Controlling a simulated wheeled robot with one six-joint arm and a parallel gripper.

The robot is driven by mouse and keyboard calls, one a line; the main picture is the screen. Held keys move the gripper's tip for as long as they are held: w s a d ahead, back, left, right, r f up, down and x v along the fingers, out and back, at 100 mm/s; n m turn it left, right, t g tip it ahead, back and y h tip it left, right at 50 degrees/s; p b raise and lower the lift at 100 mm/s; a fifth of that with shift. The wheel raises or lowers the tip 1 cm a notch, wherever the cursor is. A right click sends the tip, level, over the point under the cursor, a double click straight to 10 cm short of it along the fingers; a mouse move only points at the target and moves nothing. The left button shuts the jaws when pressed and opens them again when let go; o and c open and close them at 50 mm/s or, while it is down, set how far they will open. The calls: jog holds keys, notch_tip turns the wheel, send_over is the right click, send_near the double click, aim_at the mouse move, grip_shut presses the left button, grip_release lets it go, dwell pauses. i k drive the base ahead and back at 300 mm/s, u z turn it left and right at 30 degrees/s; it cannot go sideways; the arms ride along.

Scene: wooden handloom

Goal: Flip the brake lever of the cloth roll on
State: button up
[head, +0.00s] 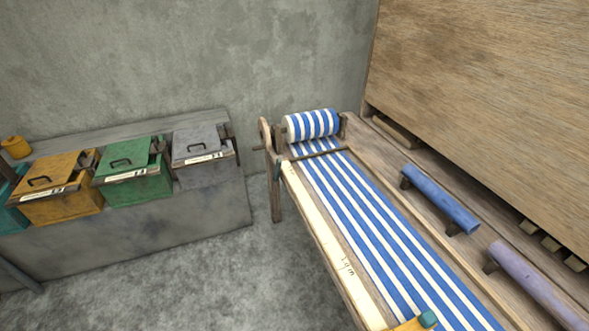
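The cloth roll (312,125), wound with blue and white striped cloth, sits at the far end of the wooden loom. Striped cloth (385,225) runs from it toward the front. Dark supports stand at both ends of the roll. I cannot tell which of these small parts is the brake lever, or its position. My gripper is not in view.
A pale measuring strip (325,240) runs along the loom's left side. Blue (440,198) and lilac (530,280) rollers lie to the right, beside a large wooden panel (490,80). Lidded yellow (60,190), green (130,172) and grey (203,153) bins stand left. Floor between is clear.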

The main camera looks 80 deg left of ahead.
aim_at(279, 163)
jog(key=u, duration=3.3)
jog(key=i, duration=1.05)
jog(key=z, duration=0.2)
